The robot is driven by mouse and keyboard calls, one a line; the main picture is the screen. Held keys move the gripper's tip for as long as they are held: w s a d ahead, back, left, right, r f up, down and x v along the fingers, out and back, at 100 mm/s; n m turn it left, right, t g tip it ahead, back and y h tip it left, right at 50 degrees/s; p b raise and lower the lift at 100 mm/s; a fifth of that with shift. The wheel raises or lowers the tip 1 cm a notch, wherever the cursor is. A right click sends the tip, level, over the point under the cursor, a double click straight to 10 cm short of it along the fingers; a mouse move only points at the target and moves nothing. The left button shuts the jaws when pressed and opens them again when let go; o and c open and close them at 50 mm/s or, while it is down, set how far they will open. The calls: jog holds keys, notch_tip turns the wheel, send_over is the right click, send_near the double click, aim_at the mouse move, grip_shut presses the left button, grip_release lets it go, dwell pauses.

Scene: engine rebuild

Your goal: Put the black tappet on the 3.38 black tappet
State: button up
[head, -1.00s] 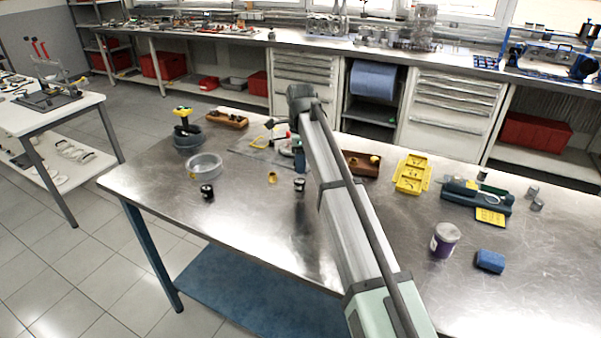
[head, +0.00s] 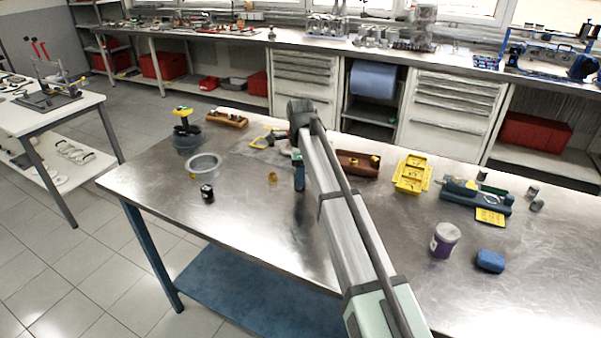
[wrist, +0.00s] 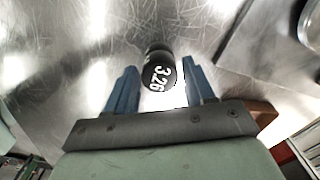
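A black tappet (wrist: 158,73) with a white "3.26" marking stands on the metal table between my gripper's blue fingers in the wrist view. My gripper (wrist: 159,70) is open, with a gap showing on each side of this tappet. In the head view, my gripper (head: 299,180) is low over the table's middle and hides this tappet. Another black tappet (head: 207,193) with a white mark stands near the table's left front, left of my gripper. Its marking is too small to read.
A metal ring-shaped pan (head: 204,166) stands behind the left tappet. A small yellow part (head: 272,177) lies just left of my gripper. A brown tray (head: 357,166), yellow tray (head: 412,175), purple can (head: 444,240) and blue block (head: 490,261) are on the right. The front middle is clear.

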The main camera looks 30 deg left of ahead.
jog(key=shift+o, duration=0.8)
notch_tip(320, 180, up, 12)
jog(key=shift+r, duration=0.15)
dwell(0.4)
